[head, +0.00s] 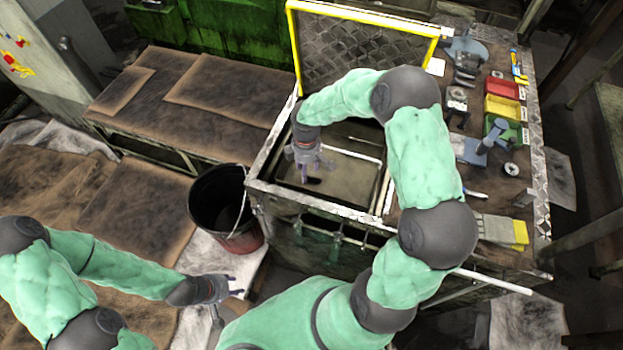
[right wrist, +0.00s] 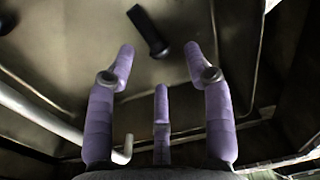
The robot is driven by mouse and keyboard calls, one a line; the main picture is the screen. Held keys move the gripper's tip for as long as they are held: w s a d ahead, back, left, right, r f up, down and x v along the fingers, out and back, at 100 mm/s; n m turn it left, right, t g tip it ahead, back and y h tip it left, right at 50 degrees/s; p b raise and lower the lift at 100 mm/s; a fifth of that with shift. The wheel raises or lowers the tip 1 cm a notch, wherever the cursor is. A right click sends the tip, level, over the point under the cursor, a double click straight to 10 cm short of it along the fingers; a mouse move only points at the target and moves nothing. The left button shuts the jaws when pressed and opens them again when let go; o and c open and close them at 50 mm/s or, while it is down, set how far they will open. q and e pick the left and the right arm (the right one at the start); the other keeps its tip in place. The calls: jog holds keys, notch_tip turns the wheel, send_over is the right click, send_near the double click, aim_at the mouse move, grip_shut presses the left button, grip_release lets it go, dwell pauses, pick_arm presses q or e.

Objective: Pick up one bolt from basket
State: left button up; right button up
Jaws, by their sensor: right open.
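One dark bolt (right wrist: 149,30) lies on the floor of the basket in the right wrist view, beyond my fingertips and between their lines. In the head view a small dark shape (head: 314,181) below my fingers may be this bolt. The basket (head: 347,185) is an open metal bin with its yellow-edged lid raised. My right gripper (head: 310,172) reaches down into its left part. Its purple fingers (right wrist: 160,62) are spread and empty, apart from the bolt. My left gripper (head: 236,286) is low at the front, away from the basket; its finger gap is too small to judge.
A bent metal rod (right wrist: 60,124) crosses the lower left of the right wrist view, close to a finger. The raised lid (head: 365,50) stands behind the basket. A black bucket (head: 219,205) stands left of it. Red (head: 502,87) and other small bins and tools crowd the right worktop.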

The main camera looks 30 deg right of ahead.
aim_at(313, 179)
notch_tip(313, 179, down, 4)
jog(key=shift+r+b, duration=0.1)
jog(key=shift+b, duration=0.25)
jog(key=shift+c, duration=0.3)
grip_shut()
jog(key=shift+r, duration=0.15)
